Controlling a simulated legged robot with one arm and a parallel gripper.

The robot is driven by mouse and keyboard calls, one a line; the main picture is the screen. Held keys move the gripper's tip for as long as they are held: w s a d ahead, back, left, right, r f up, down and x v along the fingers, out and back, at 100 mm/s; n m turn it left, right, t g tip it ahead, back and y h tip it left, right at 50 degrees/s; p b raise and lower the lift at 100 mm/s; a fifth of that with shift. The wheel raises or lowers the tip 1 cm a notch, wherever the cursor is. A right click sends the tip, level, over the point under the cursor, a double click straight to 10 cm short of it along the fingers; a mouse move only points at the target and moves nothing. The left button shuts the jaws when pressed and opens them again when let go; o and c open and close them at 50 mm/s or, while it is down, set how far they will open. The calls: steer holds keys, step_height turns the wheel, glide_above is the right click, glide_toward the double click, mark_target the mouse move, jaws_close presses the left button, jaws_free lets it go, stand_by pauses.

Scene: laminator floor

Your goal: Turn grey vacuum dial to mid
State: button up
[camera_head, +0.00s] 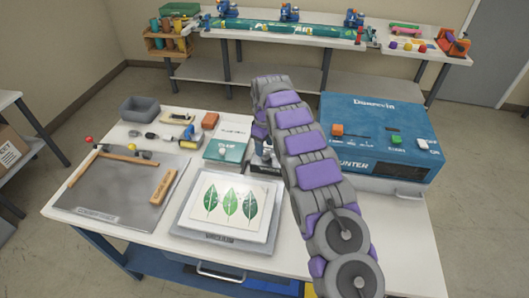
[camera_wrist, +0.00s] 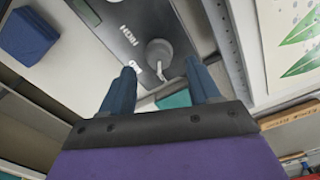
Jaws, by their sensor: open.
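The grey vacuum dial (camera_wrist: 158,50) shows in the wrist view as a round knob with a small pale pointer, on a dark panel (camera_wrist: 115,22) with white lettering. One word looks like HIGH; a second, nearer the dial, is partly hidden by a finger. My gripper (camera_wrist: 161,68) is open, its two blue fingers on either side of the dial's near edge. I cannot tell whether they touch it. In the head view my arm hides the dial; part of the dark panel (camera_head: 264,168) shows beside the arm.
A framed leaf print (camera_head: 204,232) lies just in front of the panel. A large blue machine (camera_head: 345,150) stands right of my arm. A teal box (camera_head: 222,152), small tools and a grey bin (camera_head: 139,103) are to the left. A long bench (camera_head: 225,38) stands behind.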

mark_target(265, 152)
steer(key=shift+d+f, duration=0.15)
steer(key=shift+f, duration=1.35)
steer(key=c, duration=1)
